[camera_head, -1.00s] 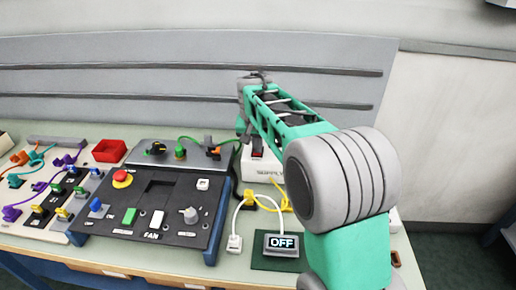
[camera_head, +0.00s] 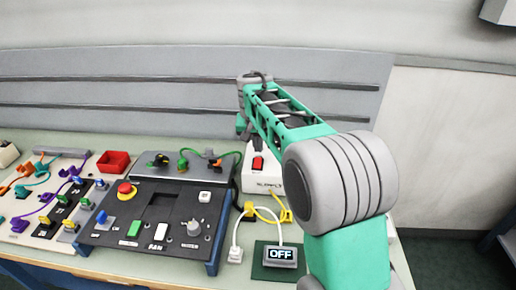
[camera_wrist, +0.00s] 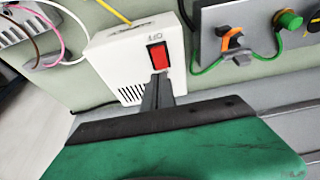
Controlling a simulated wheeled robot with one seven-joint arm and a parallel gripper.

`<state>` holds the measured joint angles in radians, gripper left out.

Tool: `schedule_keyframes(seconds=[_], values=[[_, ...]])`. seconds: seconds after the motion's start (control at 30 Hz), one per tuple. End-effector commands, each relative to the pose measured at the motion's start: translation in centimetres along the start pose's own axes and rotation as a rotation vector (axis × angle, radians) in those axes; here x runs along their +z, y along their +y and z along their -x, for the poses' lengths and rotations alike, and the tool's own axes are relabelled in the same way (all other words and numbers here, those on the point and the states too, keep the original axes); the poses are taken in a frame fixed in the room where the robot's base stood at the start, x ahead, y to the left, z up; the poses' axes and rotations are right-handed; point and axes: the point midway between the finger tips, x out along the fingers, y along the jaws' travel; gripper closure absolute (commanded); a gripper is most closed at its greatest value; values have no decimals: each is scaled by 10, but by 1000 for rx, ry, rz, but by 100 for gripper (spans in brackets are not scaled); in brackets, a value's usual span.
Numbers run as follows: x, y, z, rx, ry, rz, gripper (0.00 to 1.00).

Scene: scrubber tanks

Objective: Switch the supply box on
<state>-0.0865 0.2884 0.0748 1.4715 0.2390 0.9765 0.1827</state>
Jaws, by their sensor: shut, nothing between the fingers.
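The supply box (camera_head: 250,178) is a white box on the bench, right of the black control panel, partly hidden by my arm in the head view. Its red rocker switch (camera_head: 257,163) shows on its top. In the wrist view the white box (camera_wrist: 112,60) carries the red switch (camera_wrist: 158,57) with "OFF" printed beside it. My gripper (camera_wrist: 158,78) is shut and empty, its fingertips at the lower edge of the red switch; I cannot tell whether they touch it. A small display (camera_head: 279,255) in front of the box reads "OFF".
The black control panel (camera_head: 150,225) with a red button, knobs and cables stands left of the box. Yellow and white cables (camera_head: 265,212) run in front of the box. A red tray (camera_head: 114,162) and a board of coloured plugs (camera_head: 50,215) lie further left.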

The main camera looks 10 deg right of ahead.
Motion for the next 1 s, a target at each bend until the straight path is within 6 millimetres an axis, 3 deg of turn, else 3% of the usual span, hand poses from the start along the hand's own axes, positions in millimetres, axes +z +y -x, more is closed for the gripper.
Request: schedule_keyframes(seconds=[0.3, 0.5, 0.8, 0.87, 0.93, 1.0], values=[[16, -1, 70, -3, 3, 2, 100], [19, -1, 86, -2, 2, 1, 100], [19, 0, 87, -2, 2, 7, 100], [11, -4, 87, -9, 34, 39, 100], [23, -8, 65, -11, 19, 115, 100], [50, -7, 35, -4, -34, 181, 100]])
